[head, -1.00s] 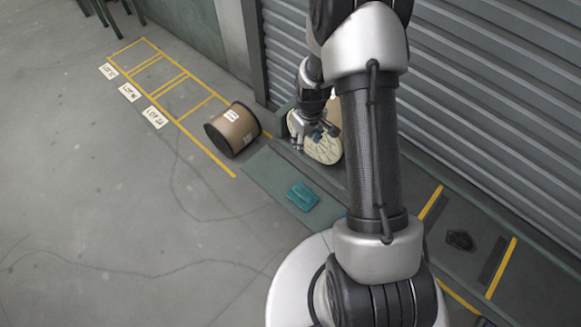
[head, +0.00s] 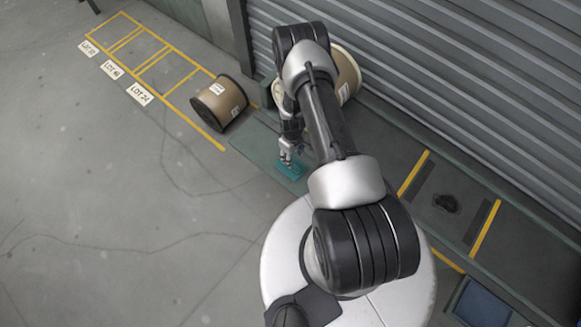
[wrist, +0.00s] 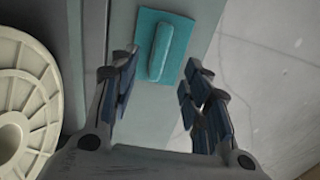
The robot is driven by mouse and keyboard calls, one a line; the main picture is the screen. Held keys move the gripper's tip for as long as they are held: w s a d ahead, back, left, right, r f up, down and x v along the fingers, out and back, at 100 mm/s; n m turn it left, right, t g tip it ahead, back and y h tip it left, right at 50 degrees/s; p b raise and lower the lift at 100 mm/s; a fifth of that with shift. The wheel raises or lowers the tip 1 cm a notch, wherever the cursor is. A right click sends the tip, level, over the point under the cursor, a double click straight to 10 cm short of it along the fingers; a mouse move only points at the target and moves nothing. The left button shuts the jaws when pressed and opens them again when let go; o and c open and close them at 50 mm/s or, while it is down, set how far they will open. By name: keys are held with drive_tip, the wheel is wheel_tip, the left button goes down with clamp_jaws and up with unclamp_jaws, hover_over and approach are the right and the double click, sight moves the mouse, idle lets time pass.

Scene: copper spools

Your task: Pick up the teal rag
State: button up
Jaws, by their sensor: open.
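The teal rag (head: 289,168) lies folded on a flat grey-green strip on the floor (head: 262,152). In the wrist view the rag (wrist: 163,46) is a flat teal rectangle with a thicker raised fold along its middle. My gripper (wrist: 163,82) is open, its fingers spread to either side of the rag's near end. The jaws are empty. In the head view my gripper (head: 287,158) is just above the rag and hides part of it. I cannot tell the exact height of the fingertips over the rag.
A brown spool (head: 219,102) lies on its side by yellow floor markings. A larger spool (head: 347,75) stands against the roller shutter (head: 430,60), partly behind my arm; its pale flange (wrist: 25,105) is left of my gripper. Open floor (head: 120,210) lies to the left.

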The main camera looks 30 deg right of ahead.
sight(298, 168)
drive_tip(key=f, duration=0.2)
drive_tip(key=f+b, duration=0.1)
drive_tip(key=f, duration=0.2)
drive_tip(key=f+b, duration=0.1)
drive_tip(key=f, duration=0.2)
drive_tip(key=shift+w+a, duration=0.1)
drive_tip(key=shift+w, duration=0.15)
drive_tip(key=shift+r, duration=0.1)
drive_tip(key=shift+c, duration=0.5)
clamp_jaws()
